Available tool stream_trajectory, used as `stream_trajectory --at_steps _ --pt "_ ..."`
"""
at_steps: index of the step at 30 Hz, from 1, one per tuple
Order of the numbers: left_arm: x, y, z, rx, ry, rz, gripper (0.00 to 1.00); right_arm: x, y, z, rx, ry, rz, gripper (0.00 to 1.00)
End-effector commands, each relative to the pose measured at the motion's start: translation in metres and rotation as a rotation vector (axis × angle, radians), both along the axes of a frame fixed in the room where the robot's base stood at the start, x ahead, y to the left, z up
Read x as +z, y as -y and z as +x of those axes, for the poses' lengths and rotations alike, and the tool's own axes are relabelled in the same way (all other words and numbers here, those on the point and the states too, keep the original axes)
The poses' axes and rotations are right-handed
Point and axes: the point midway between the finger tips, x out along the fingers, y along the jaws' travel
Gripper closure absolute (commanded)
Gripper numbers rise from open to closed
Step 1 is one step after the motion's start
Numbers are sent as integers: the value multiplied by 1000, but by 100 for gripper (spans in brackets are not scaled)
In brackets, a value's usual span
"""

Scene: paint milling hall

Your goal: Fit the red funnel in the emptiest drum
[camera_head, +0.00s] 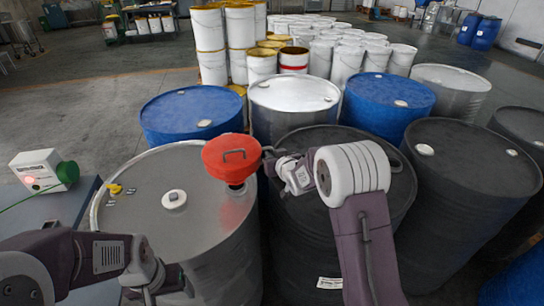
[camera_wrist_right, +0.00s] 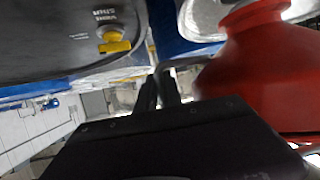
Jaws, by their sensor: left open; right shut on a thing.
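In the right wrist view the funnel (camera_wrist_right: 262,70) fills the right side. My right gripper (camera_head: 270,162) is shut on a grey handle at the funnel's side; its fingers (camera_wrist_right: 163,92) show in the wrist view. A dark patch shows under the funnel at the drum top; I cannot tell whether the spout is in an opening. My left gripper (camera_head: 165,293) is open and empty, low in front of the silver drum. Fill levels are hidden.
A black drum (camera_head: 310,235) stands under my right arm, another black drum (camera_head: 470,180) to its right. Blue drums (camera_head: 190,110) (camera_head: 385,95) and a white-topped drum (camera_head: 295,92) stand behind. Stacked pails fill the back.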

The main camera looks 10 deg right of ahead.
Motion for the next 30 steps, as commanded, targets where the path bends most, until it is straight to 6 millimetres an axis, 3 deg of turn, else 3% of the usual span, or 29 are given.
stream_trajectory --at_steps 30 --pt "-16 0 0 0 0 0 23 -14 0 0 -1 4 2 100"
